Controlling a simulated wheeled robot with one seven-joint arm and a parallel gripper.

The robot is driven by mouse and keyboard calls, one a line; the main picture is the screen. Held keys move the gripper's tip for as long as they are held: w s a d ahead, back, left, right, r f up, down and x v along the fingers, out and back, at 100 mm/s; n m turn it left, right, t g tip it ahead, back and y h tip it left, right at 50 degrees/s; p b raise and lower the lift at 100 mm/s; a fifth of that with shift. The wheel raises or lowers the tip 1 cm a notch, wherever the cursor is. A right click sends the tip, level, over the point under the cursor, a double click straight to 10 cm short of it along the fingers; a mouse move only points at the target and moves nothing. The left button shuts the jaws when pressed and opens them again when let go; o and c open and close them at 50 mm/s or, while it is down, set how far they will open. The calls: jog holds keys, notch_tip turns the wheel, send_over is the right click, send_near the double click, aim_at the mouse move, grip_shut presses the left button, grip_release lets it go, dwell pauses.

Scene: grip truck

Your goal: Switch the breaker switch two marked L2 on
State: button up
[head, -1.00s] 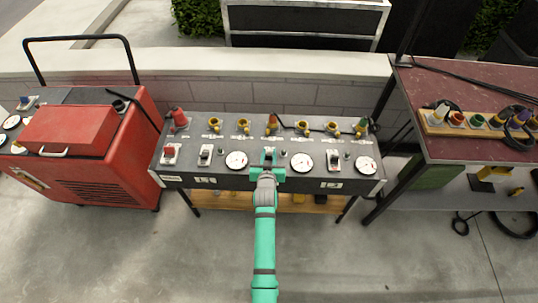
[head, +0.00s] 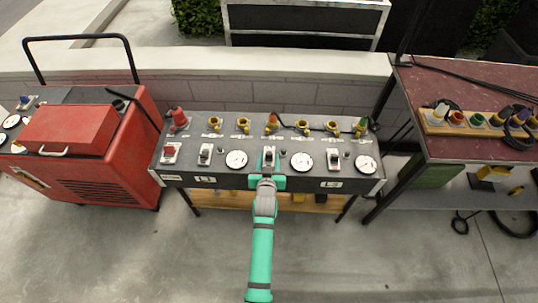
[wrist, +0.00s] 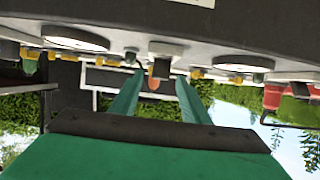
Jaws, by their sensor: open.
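The breaker panel (head: 222,180) is a dark bench-like box with dials, sockets and several switches on top. The middle switch (head: 268,156) sits between two round dials and is probably L2; its marking is too small to read. Its lever position cannot be made out. In the wrist view the switch (wrist: 161,66) appears between and beyond my finger tips. My gripper (head: 267,181) is green, open and empty, at the panel's front edge just in front of that switch. Its two fingers (wrist: 157,85) show apart in the wrist view.
Other switches stand at left (head: 205,154) and right (head: 333,158), with a red-based switch (head: 170,153) at the far left. Yellow sockets (head: 302,127) line the back. A red generator (head: 100,150) stands left, a dark red table (head: 460,90) right.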

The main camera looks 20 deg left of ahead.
jog(key=v, duration=0.6)
jog(key=shift+s+r, duration=0.15)
jog(key=shift+s, duration=0.15)
jog(key=shift+d, duration=0.15)
